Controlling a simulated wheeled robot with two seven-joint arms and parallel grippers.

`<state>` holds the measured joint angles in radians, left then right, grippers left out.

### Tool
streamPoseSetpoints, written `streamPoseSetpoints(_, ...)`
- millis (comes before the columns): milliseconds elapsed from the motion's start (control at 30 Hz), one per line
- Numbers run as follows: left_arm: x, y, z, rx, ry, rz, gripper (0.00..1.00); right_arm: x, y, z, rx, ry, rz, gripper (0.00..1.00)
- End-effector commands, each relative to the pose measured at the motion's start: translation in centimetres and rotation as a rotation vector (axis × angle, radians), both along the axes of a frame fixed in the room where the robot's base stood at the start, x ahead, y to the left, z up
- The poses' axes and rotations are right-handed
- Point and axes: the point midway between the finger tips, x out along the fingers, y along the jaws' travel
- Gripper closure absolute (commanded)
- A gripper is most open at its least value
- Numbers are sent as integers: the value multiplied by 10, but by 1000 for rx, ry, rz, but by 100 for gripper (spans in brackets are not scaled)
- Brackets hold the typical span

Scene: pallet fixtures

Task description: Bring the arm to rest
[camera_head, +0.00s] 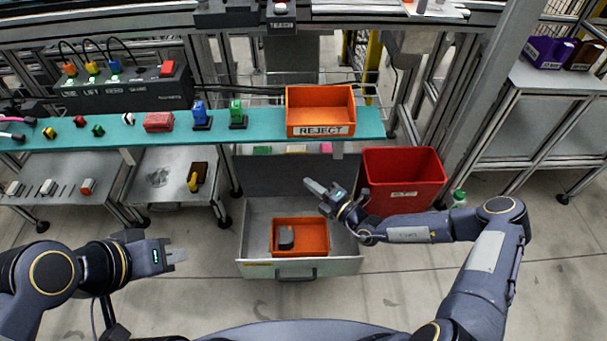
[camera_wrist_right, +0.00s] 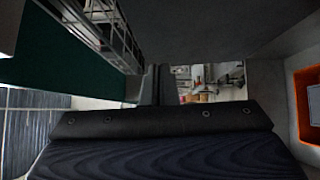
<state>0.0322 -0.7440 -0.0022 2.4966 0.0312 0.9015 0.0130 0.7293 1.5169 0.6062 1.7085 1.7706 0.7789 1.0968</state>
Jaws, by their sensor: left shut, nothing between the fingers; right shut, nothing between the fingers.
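My left gripper (camera_head: 176,257) is shut and empty at the lower left in the head view, over open floor. My right arm comes in from the right, and its gripper (camera_head: 315,188) is shut and empty above the back right part of an open drawer (camera_head: 255,215). The right gripper points left and lies just left of the red bin. In the right wrist view, the dark gripper body fills the lower part, and its fingertips are hard to make out.
The drawer holds an orange tray (camera_head: 318,224) with a dark grey object (camera_head: 286,238) in it. A red bin (camera_head: 405,163) stands beside the drawer. A teal shelf (camera_head: 265,128) with an orange reject bin (camera_head: 320,100) and several small parts runs behind. Floor in front is clear.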

Motion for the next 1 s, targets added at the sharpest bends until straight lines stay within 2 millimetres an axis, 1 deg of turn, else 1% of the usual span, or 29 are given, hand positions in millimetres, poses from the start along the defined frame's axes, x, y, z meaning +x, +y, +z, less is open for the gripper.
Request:
streamPoseSetpoints(33,0,0,4,0,1,0,100,-8,-9,0,-1,4,-1,100)
streamPoseSetpoints(100,0,0,7,0,1,0,100,-19,-19,-1,-1,5,0,100)
streamPoseSetpoints(200,0,0,10,0,1,0,100,-32,-32,-3,-2,4,1,100)
streamPoseSetpoints(333,0,0,12,0,1,0,100,-44,-43,-5,-2,5,2,100)
streamPoseSetpoints(500,0,0,13,0,1,0,100,-51,-48,-6,-1,4,4,100)
streamPoseSetpoints(733,0,0,13,0,1,0,100,-51,-49,-5,-9,-4,9,100)
streamPoseSetpoints(767,0,0,13,0,1,0,100,-51,-49,-2,-21,-16,17,100)
streamPoseSetpoints(867,0,0,13,0,1,0,100,-54,-50,15,-108,-107,73,100)
streamPoseSetpoints(967,0,0,13,0,1,0,100,-64,-50,47,-272,-291,187,100)
streamPoseSetpoints(1000,0,0,13,0,1,0,100,-71,-50,61,-353,-384,243,100)
